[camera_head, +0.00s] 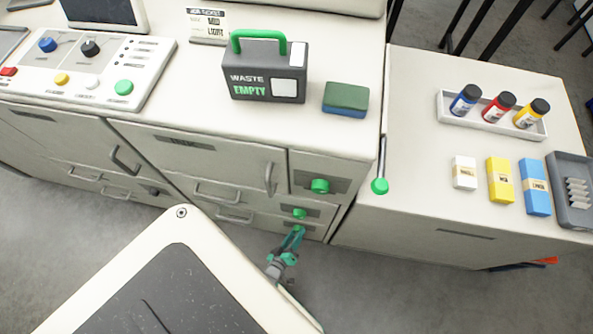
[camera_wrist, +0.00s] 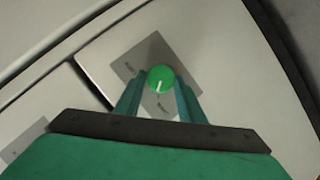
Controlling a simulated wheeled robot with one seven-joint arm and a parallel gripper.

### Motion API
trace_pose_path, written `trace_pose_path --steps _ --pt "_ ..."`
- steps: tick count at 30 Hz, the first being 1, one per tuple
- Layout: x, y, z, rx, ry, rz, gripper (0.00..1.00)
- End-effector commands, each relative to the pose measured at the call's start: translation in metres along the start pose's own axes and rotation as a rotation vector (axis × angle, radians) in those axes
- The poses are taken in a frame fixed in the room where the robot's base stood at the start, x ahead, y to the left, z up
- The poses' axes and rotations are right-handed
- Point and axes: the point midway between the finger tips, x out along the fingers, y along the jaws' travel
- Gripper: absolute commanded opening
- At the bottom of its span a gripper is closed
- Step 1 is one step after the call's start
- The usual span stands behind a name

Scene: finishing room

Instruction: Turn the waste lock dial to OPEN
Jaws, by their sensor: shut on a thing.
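A round green dial (camera_wrist: 160,77) with a white pointer line sits on a grey plate (camera_wrist: 126,62) on a cabinet front. In the wrist view its pointer line points down, slightly left, towards a small label below it. Another label is at the plate's left; both are too small to read. My gripper (camera_wrist: 160,86) is shut on the dial, one finger on each side. In the head view my gripper (camera_head: 294,233) is at the lowest of three green dials on the cabinet's right end, and mostly covers it.
The other green dials (camera_head: 320,186) (camera_head: 299,213) are just above my gripper. A grey waste box (camera_head: 262,67) marked EMPTY and a green-blue sponge (camera_head: 345,99) stand on the counter. A green-tipped lever (camera_head: 380,186) stands at the right side counter. Floor is clear at lower right.

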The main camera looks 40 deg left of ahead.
Motion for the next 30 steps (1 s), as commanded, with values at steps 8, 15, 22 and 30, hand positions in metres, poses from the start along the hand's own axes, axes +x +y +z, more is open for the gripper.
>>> trace_pose_path --steps 8,15,22,30 --pt "-0.0001 -0.0044 0.0008 -0.131 -0.017 0.06 0.13" --pt "0.0 -0.0054 0.0009 -0.201 -0.024 0.095 0.13" --pt "-0.0004 -0.0062 0.0006 -0.236 -0.027 0.112 0.13" --pt "-0.0004 -0.0067 0.0002 -0.245 -0.027 0.116 0.13"
